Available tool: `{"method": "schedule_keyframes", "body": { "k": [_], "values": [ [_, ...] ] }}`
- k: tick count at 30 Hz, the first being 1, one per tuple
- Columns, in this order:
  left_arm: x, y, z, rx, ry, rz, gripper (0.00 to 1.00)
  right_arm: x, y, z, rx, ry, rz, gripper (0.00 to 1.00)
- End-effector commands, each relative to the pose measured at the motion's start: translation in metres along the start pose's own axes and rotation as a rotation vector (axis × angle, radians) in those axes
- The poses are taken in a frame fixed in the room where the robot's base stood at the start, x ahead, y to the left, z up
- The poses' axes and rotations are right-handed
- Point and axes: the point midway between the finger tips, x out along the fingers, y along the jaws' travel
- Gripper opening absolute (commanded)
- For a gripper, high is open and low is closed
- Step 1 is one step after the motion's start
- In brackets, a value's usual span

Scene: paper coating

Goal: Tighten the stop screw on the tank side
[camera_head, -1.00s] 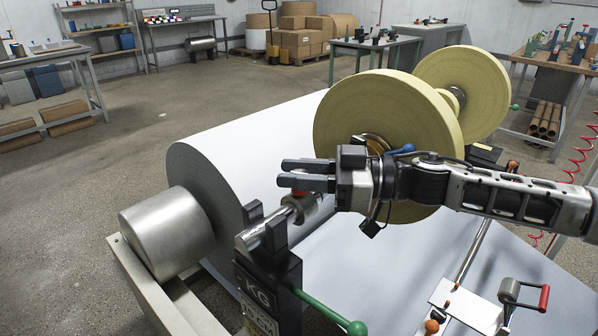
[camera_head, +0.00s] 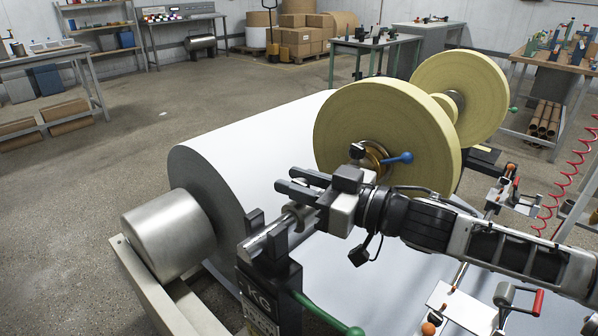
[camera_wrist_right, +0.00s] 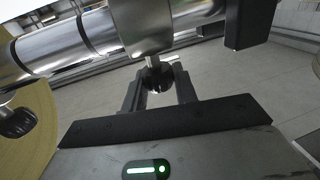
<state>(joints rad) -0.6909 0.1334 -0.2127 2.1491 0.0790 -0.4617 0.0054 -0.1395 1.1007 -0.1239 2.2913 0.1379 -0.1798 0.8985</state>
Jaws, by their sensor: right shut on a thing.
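My right gripper (camera_head: 288,181) is at the shaft's near end, beside the steel collar (camera_head: 301,213). In the right wrist view the collar (camera_wrist_right: 140,25) sits on the polished shaft, and a short stem with a dark round knob, the stop screw (camera_wrist_right: 157,77), sticks out of it. My right gripper (camera_wrist_right: 158,90) has one finger on each side of this knob and is shut on it. In the head view the fingers hide the knob. A second dark knob (camera_wrist_right: 18,121) shows at the left of the wrist view, apart from the gripper. My left gripper is not in view.
The shaft end rests in a dark stand (camera_head: 268,275) with a green-handled lever (camera_head: 330,318). A large white paper roll (camera_head: 222,150) lies left of it. Yellow discs (camera_head: 370,120) stand behind my right gripper, with a blue lever (camera_head: 398,158) at the near hub. Open floor lies at left.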

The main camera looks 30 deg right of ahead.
Motion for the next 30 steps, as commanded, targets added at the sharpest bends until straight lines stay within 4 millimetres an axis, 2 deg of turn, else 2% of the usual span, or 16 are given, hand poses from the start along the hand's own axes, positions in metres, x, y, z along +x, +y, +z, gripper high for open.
{"method": "schedule_keyframes", "body": {
  "k": [9, 24, 25, 26, 27, 30],
  "values": [
    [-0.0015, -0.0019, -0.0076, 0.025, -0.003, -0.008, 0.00, 0.0002, -0.0006, -0.0005, 0.004, 0.001, 0.118, 0.06],
    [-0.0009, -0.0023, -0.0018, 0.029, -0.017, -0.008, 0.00, 0.0004, -0.0006, 0.0005, -0.001, 0.001, 0.135, 0.06],
    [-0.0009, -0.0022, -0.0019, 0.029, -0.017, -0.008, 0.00, 0.0004, -0.0006, 0.0004, -0.001, 0.001, 0.135, 0.37],
    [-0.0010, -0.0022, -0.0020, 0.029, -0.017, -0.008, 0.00, 0.0004, -0.0006, 0.0004, -0.001, 0.001, 0.135, 0.45],
    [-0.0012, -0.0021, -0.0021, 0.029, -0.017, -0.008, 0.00, 0.0004, -0.0006, 0.0004, -0.001, 0.001, 0.135, 0.49],
    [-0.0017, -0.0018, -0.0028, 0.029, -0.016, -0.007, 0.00, 0.0004, -0.0004, 0.0003, -0.001, 0.001, 0.135, 0.49]
  ]
}}
